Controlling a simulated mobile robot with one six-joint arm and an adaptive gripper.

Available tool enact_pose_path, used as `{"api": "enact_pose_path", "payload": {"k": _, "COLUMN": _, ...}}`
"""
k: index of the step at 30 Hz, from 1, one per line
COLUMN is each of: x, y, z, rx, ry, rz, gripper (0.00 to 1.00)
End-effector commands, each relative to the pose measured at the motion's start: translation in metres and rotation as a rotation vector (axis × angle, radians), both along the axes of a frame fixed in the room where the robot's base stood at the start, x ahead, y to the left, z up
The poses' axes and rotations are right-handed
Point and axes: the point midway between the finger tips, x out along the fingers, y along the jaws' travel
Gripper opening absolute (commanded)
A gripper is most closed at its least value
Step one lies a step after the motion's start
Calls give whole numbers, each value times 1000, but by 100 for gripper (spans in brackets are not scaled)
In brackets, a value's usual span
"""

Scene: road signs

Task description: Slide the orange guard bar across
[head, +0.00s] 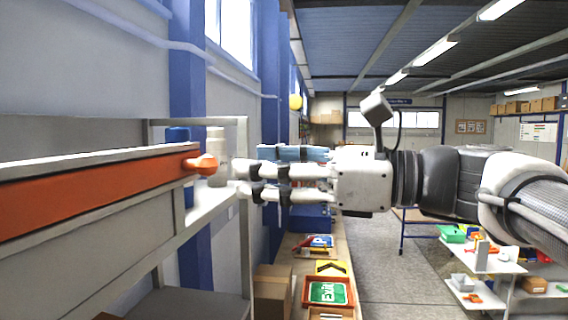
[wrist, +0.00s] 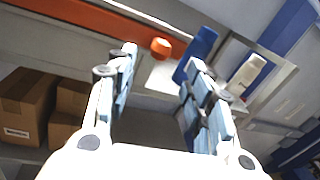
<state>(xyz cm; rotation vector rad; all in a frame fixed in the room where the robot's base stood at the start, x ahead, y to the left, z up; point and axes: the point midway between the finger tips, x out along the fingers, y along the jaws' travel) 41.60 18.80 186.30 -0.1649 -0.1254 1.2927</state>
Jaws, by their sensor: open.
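The orange guard bar (head: 95,190) runs along the front of a grey shelf at the left in the head view. Its round orange knob (head: 204,164) sticks out at the bar's right end. In the wrist view the bar (wrist: 75,14) crosses the top left, and the knob (wrist: 161,47) shows between and beyond the fingertips. My gripper (head: 243,180) is open and empty, its fingers pointing left toward the knob, a short gap away. In the wrist view the two fingers (wrist: 162,57) stand apart with nothing between them.
A white bottle (head: 217,150) and a blue bottle (head: 178,134) stand on the shelf near the knob. Cardboard boxes (wrist: 26,103) sit on a lower shelf. A bench with signs (head: 328,292) lies below my gripper.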

Motion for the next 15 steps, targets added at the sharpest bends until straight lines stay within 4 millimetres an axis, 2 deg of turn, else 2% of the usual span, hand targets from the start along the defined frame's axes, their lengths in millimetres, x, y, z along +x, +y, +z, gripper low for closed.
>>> {"api": "enact_pose_path", "payload": {"k": 1, "x": 2, "y": 13, "z": 1, "rx": 0, "ry": 2, "rz": 7, "gripper": 47}}
{"api": "enact_pose_path", "payload": {"k": 6, "x": 12, "y": 45, "z": 1, "rx": -1, "ry": 2, "rz": 6, "gripper": 47}}
{"api": "enact_pose_path", "payload": {"k": 9, "x": 16, "y": 60, "z": 1, "rx": 0, "ry": 1, "rz": 4, "gripper": 47}}
{"api": "enact_pose_path", "payload": {"k": 15, "x": 21, "y": 75, "z": 0, "rx": -1, "ry": 0, "rz": 1, "gripper": 47}}
